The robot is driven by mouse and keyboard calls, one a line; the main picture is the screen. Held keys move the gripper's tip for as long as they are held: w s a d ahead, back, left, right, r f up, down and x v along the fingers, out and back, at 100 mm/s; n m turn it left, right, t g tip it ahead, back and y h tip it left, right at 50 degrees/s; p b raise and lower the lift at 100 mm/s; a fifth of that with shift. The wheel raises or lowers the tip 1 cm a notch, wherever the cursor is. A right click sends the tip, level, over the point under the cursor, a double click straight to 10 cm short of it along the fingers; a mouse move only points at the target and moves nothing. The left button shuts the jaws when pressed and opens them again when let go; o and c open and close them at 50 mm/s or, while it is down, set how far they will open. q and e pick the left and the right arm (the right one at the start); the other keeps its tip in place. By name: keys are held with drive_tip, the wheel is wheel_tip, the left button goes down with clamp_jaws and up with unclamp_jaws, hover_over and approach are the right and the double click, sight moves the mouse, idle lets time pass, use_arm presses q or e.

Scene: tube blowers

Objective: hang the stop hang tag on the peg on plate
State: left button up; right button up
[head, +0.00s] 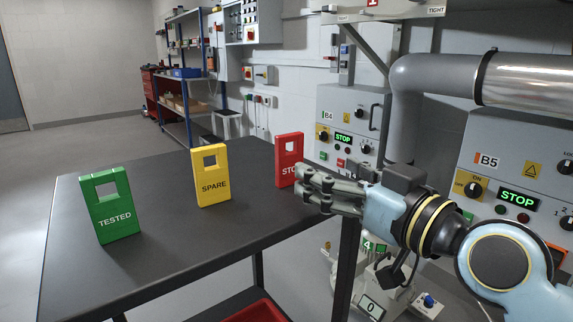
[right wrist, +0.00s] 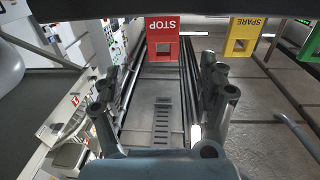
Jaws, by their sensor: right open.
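The red stop hang tag (head: 283,178) stands upright near the right edge of the dark table (head: 150,256). It has a square opening near its top, and its right side is partly hidden by my right gripper (head: 314,190) in the head view. My right gripper is open and empty. In the right wrist view the red tag (right wrist: 162,34) appears upside down, ahead of and between the two spread finger groups (right wrist: 161,80), apart from them. My left gripper is not in view. I cannot make out the peg on a plate.
A yellow SPARE tag (head: 212,187) and a green TESTED tag (head: 113,217) stand left of the red tag. Control cabinets marked B4 (head: 328,101) and B5 (head: 487,147) and a grey pipe (head: 402,110) stand beyond. A red bin (head: 258,312) sits below the table.

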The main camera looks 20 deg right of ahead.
sight(292, 156)
drive_tip(key=x, duration=0.4)
drive_tip(key=b+x, duration=0.1)
drive_tip(key=x, duration=0.4)
drive_tip(key=shift+w+a+f, duration=0.25)
drive_tip(key=c, duration=1.1)
